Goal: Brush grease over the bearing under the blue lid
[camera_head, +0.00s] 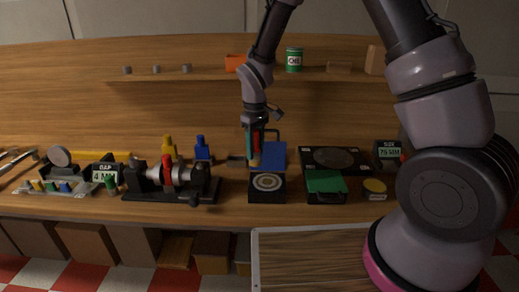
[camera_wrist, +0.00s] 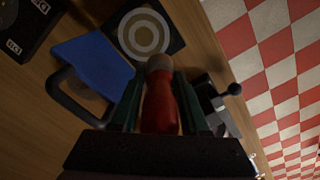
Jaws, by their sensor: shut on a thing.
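A black box (camera_head: 252,194) stands at the bench's front with its blue lid (camera_head: 274,153) swung open at its back. The lid and its black handle also show in the wrist view (camera_wrist: 95,62). The bearing (camera_head: 267,182) lies uncovered in the box as pale and dark rings, also in the wrist view (camera_wrist: 123,34). My gripper (camera_head: 257,147) is shut on a red-handled brush (camera_wrist: 159,108) with a tan tip (camera_wrist: 159,64).
A black tray with a dark disc (camera_head: 333,157) lies behind. A black rotor fixture (camera_head: 172,184) stands left. A shelf (camera_head: 205,76) runs behind my arm.

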